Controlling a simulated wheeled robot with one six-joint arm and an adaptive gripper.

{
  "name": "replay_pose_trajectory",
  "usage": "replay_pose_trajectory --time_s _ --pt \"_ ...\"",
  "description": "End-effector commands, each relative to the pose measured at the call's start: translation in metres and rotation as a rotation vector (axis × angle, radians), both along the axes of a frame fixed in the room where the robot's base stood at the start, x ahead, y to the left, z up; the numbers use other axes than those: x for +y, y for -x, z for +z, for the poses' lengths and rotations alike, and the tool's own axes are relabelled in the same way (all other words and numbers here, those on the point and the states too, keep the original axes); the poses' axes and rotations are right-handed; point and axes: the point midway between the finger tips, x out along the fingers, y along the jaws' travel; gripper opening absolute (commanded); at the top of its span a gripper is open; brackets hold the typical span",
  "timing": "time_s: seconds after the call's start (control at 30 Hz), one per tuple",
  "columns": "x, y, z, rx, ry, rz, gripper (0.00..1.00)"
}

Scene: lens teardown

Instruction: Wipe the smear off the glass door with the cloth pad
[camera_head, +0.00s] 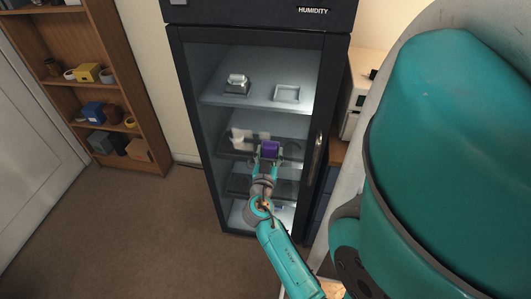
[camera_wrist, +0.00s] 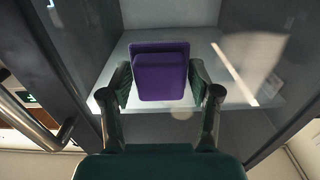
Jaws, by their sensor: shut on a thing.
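The cloth pad (camera_head: 270,148) is a purple block. My gripper (camera_head: 267,158) is shut on it, with one finger on each side, in front of the cabinet's glass door (camera_head: 215,105). In the wrist view the pad (camera_wrist: 160,72) sits between the fingers of my gripper (camera_wrist: 160,90), its broad face turned toward the glass. I cannot tell whether the pad touches the glass. A whitish, cloudy smear (camera_head: 241,138) shows on the door just left of the pad. In the wrist view the pale smear (camera_wrist: 258,58) lies to the right of the pad.
The dark humidity cabinet (camera_head: 270,12) has a long vertical door handle (camera_head: 317,158) at its right; it shows at the left in the wrist view (camera_wrist: 35,125). Small items stand on its inner shelves. A wooden bookshelf (camera_head: 130,95) stands at left. The floor (camera_head: 120,230) between is clear.

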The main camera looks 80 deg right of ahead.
Motion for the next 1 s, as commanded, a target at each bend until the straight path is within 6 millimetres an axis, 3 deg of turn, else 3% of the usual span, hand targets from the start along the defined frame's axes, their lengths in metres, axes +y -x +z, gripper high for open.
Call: replay_pose_trajectory --time_s 0.37,1.0 --pt "0.001 0.0 0.017 -0.002 0.003 -0.004 0.34" --pt "0.006 -0.036 0.016 -0.001 0.002 -0.002 0.34"
